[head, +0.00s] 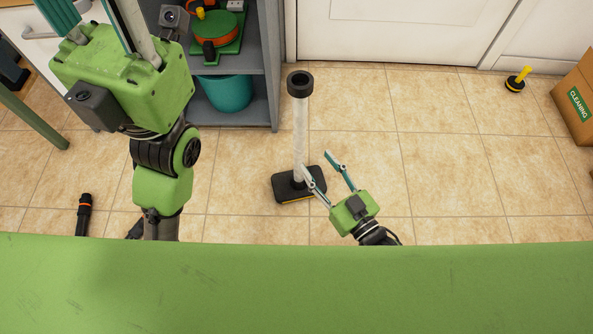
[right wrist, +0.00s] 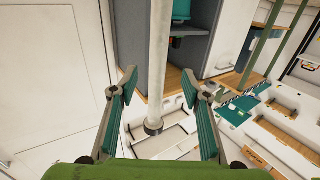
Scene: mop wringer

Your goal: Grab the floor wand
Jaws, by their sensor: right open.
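The floor wand stands upright on the tiles in the head view, a white tube (head: 300,130) with a black ring on top and a flat black base (head: 285,188). My right gripper (head: 317,160) is open just right of the tube's lower part, its fingers pointing toward it. In the right wrist view the white tube (right wrist: 158,60) appears between the two spread teal fingers (right wrist: 160,75), with no visible contact. My left gripper (head: 95,15) is high at the upper left, fingers spread and tips cut off by the frame edge, away from the wand.
A grey shelf unit (head: 270,70) with a teal bin (head: 226,92) stands behind the wand to the left. A cardboard box (head: 575,95) and a yellow-handled plunger-like item (head: 517,80) are at the far right. A black, orange-banded object (head: 84,213) lies left.

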